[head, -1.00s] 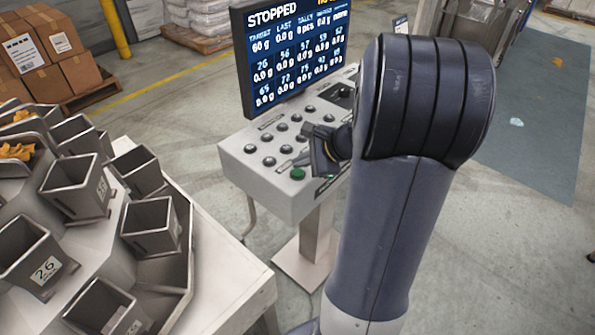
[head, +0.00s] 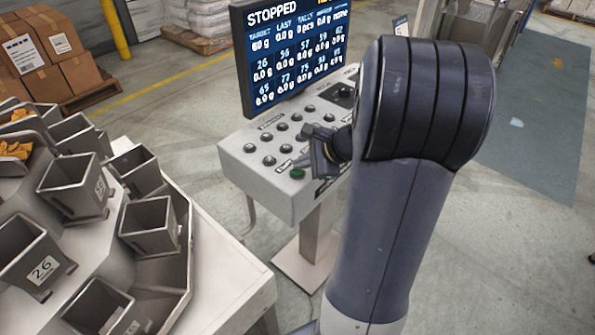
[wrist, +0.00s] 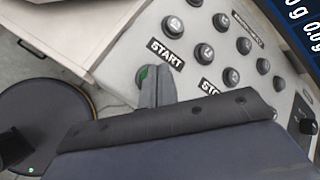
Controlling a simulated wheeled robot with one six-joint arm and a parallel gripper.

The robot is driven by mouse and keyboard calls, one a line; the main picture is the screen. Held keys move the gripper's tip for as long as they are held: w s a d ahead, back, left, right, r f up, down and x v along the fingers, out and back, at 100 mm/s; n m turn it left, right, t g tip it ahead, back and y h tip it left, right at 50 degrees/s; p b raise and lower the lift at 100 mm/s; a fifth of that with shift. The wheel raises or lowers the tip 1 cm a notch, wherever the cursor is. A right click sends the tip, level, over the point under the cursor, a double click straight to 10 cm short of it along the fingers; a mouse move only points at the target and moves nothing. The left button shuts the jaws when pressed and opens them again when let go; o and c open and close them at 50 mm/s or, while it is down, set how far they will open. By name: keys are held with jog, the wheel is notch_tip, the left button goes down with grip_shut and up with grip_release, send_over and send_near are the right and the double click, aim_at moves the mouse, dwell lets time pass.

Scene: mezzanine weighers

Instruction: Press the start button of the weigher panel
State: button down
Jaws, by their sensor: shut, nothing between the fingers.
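The weigher panel (head: 262,194) is a light sloped console with rows of dark round buttons and a screen (head: 290,50) reading STOPPED. The green start button (head: 297,174) is at its near front edge. It also shows in the wrist view (wrist: 142,76), beside the START label (wrist: 165,54), partly covered by a grey fingertip. My gripper (head: 319,166) is shut and empty, low over the panel's front part, just right of the green button in the head view. In the wrist view my gripper (wrist: 155,82) overlaps the button; I cannot tell whether they touch.
Dark buttons (wrist: 173,26) lie close around the start button, with a STOP label (wrist: 208,86) nearby. Weigher buckets (head: 150,225) on a pale bench stand at the left. Cartons (head: 45,50) are at the back left. The floor between bench and panel is mostly clear.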

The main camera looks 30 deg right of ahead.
aim_at(301, 173)
jog(key=shift+f+b, duration=0.45)
dwell(0.4)
jog(key=shift+r, duration=0.1)
jog(key=shift+r+p, duration=0.75)
jog(key=shift+r, duration=0.05)
notch_tip(301, 173, up, 5)
jog(key=p, duration=0.4)
jog(key=shift+a+f, duration=0.1)
dwell(0.8)
